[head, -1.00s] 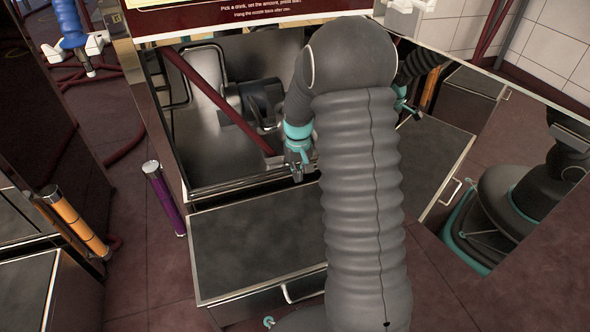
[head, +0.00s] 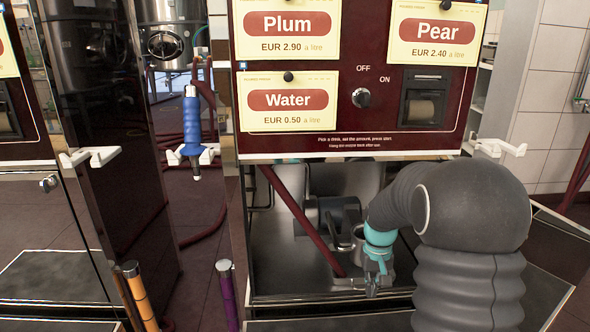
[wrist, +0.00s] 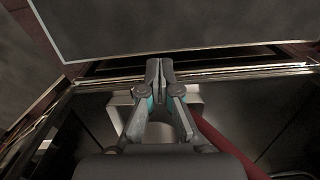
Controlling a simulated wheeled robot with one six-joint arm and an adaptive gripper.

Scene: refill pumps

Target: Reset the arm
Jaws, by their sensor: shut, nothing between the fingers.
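My gripper (head: 372,290) hangs pointing down at the end of my bent grey arm, in front of the refill pump's open lower bay (head: 283,272). In the wrist view my gripper (wrist: 158,64) has its two fingertips together with nothing between them. It is near the bay's front edge, above a dark flat top (wrist: 180,25). My arm hides part of the bay and the pump's right side.
The pump's dark red panel (head: 310,133) bears drink signs and an OFF/ON knob (head: 361,98). A blue nozzle (head: 192,125) hangs on a white holder at left. An orange post (head: 140,296) and a purple post (head: 227,297) stand below it. A red hose (head: 298,213) crosses the bay.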

